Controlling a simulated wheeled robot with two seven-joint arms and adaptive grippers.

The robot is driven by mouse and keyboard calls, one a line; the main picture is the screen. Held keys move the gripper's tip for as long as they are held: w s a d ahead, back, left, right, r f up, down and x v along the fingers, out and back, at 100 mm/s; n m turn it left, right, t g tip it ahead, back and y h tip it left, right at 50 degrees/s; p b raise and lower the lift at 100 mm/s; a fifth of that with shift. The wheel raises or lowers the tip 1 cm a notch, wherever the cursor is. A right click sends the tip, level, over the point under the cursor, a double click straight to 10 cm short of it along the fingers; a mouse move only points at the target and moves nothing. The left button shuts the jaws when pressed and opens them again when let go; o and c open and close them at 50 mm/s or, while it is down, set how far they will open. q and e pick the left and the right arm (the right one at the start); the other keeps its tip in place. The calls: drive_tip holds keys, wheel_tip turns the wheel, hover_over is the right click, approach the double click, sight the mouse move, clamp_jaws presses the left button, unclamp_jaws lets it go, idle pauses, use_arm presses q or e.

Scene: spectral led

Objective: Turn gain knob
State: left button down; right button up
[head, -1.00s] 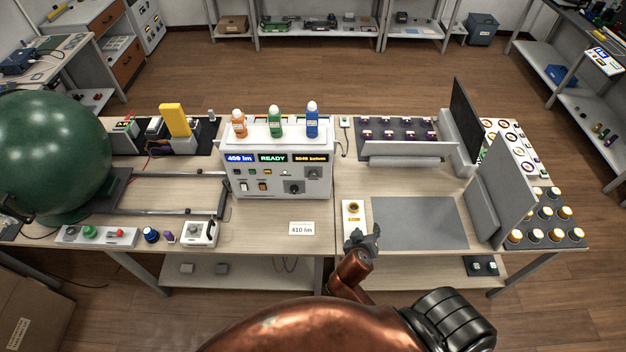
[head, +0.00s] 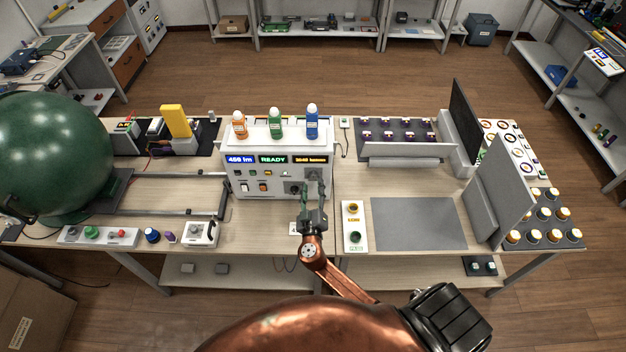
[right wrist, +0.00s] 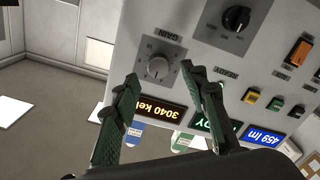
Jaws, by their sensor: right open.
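The white instrument box (head: 245,186) stands mid-table with lit displays. The grey gain knob (right wrist: 157,68) is on its front face, beside the printed word GAIN. In the head view the knob (head: 313,173) is at the face's upper right. My right gripper (head: 313,184) is open and empty in front of the face. In the right wrist view its fingertips (right wrist: 159,77) lie either side of the knob; I cannot tell whether they touch it. A black knob (right wrist: 237,18) on a dark plate is nearby. My left gripper is not in view.
Orange, green and blue bottles (head: 275,123) stand on the box. A large green sphere (head: 50,150) and rails are left. A white strip with two round parts (head: 354,228) and a grey mat (head: 415,222) lie right. A card on the table is mostly hidden by my gripper.

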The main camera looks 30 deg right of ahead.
sight(313, 178)
drive_tip(key=shift+x, duration=1.6)
drive_tip(key=shift+d, duration=0.1)
clamp_jaws()
